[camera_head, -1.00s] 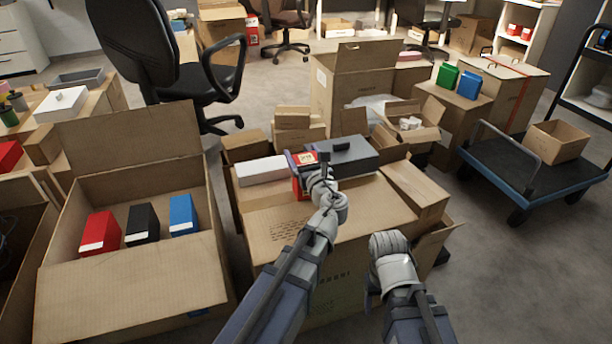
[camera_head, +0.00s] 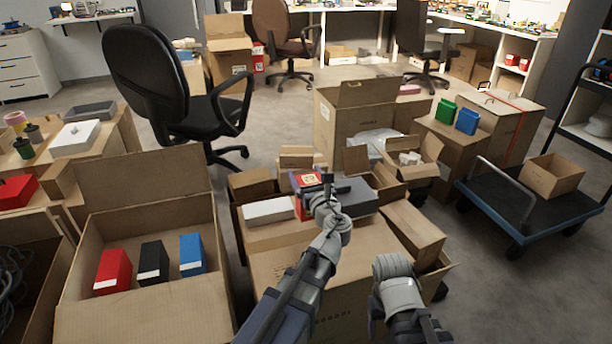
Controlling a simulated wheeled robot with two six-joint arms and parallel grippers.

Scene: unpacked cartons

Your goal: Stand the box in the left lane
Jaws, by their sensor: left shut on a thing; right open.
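A red box with a pale label (camera_head: 308,181) is held upright in my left gripper (camera_head: 325,184), above the large closed carton in the middle. The gripper is shut on its right side and hides part of it. My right gripper (camera_head: 392,268) is lower right, in front of the same carton, with its fingers hard to see; it holds nothing visible. An open carton (camera_head: 140,318) at the left holds a red box (camera_head: 113,271), a black box (camera_head: 153,263) and a blue box (camera_head: 192,254) standing in a row. No lane marking is clear to me.
A white box (camera_head: 268,209) and a grey box (camera_head: 354,196) lie beside the held box. The open carton's raised back flap (camera_head: 140,180) stands behind its row. An office chair (camera_head: 165,90) is beyond. A blue trolley (camera_head: 520,210) stands at the right.

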